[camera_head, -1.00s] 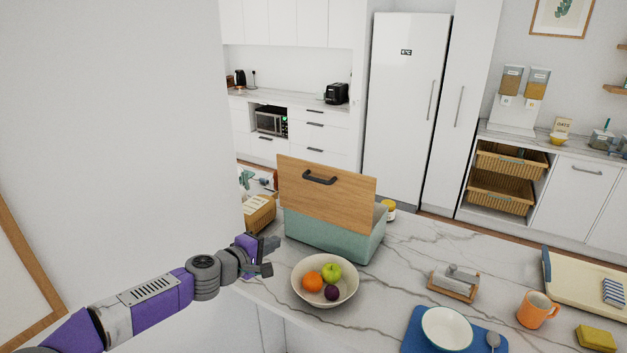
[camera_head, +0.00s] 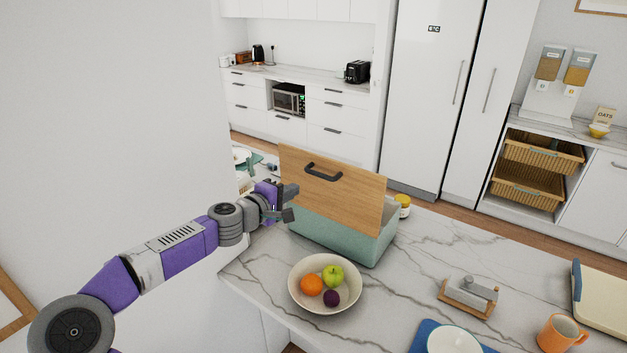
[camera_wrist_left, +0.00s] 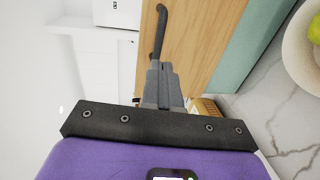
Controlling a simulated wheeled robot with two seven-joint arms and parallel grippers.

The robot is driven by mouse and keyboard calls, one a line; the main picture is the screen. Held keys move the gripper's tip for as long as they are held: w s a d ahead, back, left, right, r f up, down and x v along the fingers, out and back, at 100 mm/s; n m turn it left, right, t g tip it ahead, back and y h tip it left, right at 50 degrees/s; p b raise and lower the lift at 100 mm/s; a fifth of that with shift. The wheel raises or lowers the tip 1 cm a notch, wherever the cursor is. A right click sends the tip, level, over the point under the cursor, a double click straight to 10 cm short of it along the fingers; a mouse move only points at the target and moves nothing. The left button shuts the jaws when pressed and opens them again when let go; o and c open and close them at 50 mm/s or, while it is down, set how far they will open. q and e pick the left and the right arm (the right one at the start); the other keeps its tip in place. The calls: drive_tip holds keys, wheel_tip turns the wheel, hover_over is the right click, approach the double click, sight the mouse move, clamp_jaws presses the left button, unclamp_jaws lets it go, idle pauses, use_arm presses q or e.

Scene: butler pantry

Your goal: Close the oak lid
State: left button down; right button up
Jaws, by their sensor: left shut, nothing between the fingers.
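The oak lid (camera_head: 345,196) stands raised, tilted up, on a pale green box (camera_head: 340,236) on the marble counter. A dark bar handle (camera_head: 322,172) is fixed near the lid's upper edge. My left gripper (camera_head: 291,202) is at the left of the lid, shut and empty, close to its left edge. In the left wrist view the shut fingers (camera_wrist_left: 163,82) point toward the lid (camera_wrist_left: 203,40), with the handle (camera_wrist_left: 160,30) just beyond the fingertips. Whether they touch the lid is unclear. My right gripper is not in view.
A bowl of fruit (camera_head: 298,296) stands in front of the box. A yellow-lidded jar (camera_head: 404,206) is at its right. A wooden-based holder (camera_head: 467,297), an orange mug (camera_head: 561,334) and a cream board (camera_head: 600,298) are farther right.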

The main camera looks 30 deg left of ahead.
sight(319, 176)
use_arm(q)
drive_tip(key=w+p, duration=0.1)
drive_tip(key=w, duration=0.2)
drive_tip(key=w+f+p, duration=0.1)
drive_tip(key=w, duration=0.1)
drive_tip(key=w+d+p, duration=0.1)
drive_tip(key=w, duration=0.2)
drive_tip(key=shift+w+f, duration=0.15)
drive_tip(key=shift+w, duration=0.15)
drive_tip(key=shift+w+f, duration=0.3)
drive_tip(key=shift+w, duration=0.45)
drive_tip(key=shift+r+p, duration=0.1)
drive_tip(key=shift+p, duration=0.25)
